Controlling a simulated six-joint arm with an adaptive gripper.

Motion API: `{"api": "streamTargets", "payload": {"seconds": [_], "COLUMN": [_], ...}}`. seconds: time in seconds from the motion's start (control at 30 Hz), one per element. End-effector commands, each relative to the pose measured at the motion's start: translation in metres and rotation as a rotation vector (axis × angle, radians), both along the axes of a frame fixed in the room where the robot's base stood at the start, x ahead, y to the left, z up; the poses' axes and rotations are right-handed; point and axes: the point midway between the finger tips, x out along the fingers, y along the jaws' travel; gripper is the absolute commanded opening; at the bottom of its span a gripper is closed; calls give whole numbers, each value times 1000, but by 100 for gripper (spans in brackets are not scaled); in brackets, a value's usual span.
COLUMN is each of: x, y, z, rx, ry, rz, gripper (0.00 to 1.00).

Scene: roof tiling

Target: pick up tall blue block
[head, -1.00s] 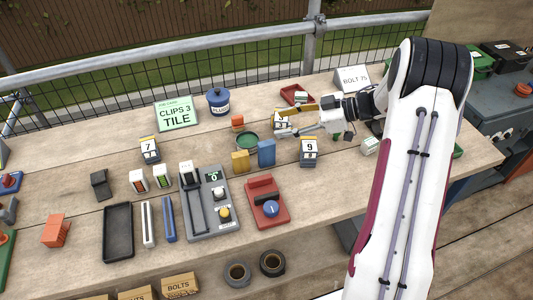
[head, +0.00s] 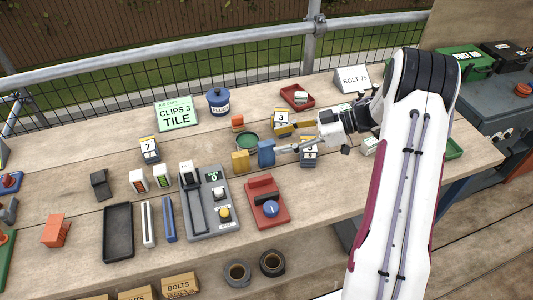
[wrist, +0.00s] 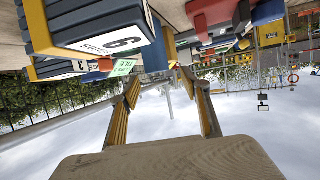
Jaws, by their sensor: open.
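The tall blue block (head: 266,153) stands upright on the wooden bench, just right of a yellow block (head: 240,161). My gripper (head: 281,148) is low over the bench at the block's right side, its fingers pointing left at it. In the wrist view, the two yellow-padded fingers (wrist: 160,82) are spread with nothing between the pads. The blue block (wrist: 155,54) shows just beyond the fingertips, roughly in line with the gap. I cannot tell whether a finger touches it.
Another stand marked 3 (head: 282,122) is just behind.

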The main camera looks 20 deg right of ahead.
Motion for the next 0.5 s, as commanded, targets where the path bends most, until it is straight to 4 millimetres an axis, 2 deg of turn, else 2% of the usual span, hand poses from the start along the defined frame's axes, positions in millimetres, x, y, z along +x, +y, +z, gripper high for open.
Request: {"api": "streamTargets", "payload": {"seconds": [0.5], "x": [3], "y": [7], "z": [-4], "rx": [0], "ry": [0], "rz": [0], "gripper": [47]}}
